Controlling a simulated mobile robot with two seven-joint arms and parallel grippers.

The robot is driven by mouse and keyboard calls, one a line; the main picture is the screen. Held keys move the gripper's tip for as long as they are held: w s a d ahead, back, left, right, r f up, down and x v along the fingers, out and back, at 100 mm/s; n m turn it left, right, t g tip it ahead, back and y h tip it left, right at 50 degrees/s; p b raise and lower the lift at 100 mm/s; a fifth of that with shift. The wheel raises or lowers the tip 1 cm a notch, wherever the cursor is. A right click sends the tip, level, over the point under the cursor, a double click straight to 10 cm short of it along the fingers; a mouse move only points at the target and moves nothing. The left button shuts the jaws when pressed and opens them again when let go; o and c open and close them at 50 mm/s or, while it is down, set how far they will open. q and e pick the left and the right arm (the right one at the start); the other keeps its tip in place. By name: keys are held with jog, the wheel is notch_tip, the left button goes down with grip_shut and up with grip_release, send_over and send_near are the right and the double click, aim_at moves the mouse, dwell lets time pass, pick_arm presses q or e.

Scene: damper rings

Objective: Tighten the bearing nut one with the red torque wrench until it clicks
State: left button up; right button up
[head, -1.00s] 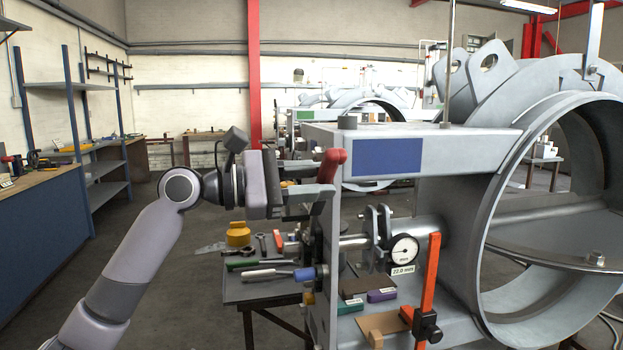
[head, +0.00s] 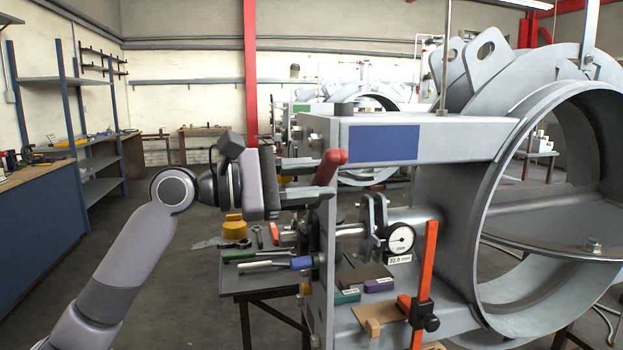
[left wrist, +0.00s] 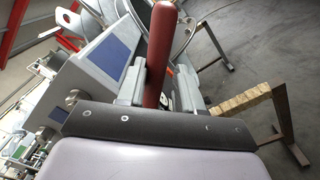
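The red torque wrench (head: 329,166) shows as a red handle, tilted with its upper end to the right, beside the left end plate of the grey machine frame. My left gripper (head: 318,178) has its fingers on either side of this handle and appears closed on it. In the left wrist view the red handle (left wrist: 158,45) stands up between the two fingers (left wrist: 156,85). The wrench's head is hidden, so I cannot tell whether it sits on a nut. I cannot single out bearing nut one. My right gripper is not in view.
A dial gauge (head: 400,238) and an orange upright (head: 424,275) stand right of the end plate. A low table (head: 240,280) below my left gripper holds tools, including a blue-handled one (head: 302,262). A large grey ring (head: 480,240) fills the right. Floor at left is open.

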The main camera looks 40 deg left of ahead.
pick_arm(q)
jog(key=shift+s+d+f+m, duration=0.25)
jog(key=shift+d+f+m, duration=0.1)
jog(key=shift+f, duration=0.2)
jog(key=shift+f+b, duration=0.1)
jog(key=shift+b, duration=0.3)
jog(key=shift+s+d+f+m+b, duration=0.3)
jog(key=shift+f+m+b, duration=0.15)
jog(key=shift+f, duration=0.15)
jog(key=shift+s+d+f+m+b, duration=0.2)
jog(key=shift+d+f+m+b, duration=0.15)
jog(key=shift+f, duration=0.2)
jog(key=shift+r, duration=0.1)
jog(key=shift+w+a+r+n+p, duration=0.2)
jog(key=shift+a+r+n+p, duration=0.2)
jog(key=shift+r+p, duration=0.4)
jog(key=shift+w+a+r+n+p, duration=0.25)
jog(key=shift+r+n+p, duration=0.15)
jog(key=shift+p, duration=0.7)
jog(key=shift+w+a+r+n+p, duration=0.2)
jog(key=shift+a+r+n+p, duration=0.15)
jog(key=shift+r+p, duration=0.5)
jog(key=shift+f, duration=0.15)
jog(key=shift+s+d+f, duration=0.1)
jog(key=shift+f, duration=0.05)
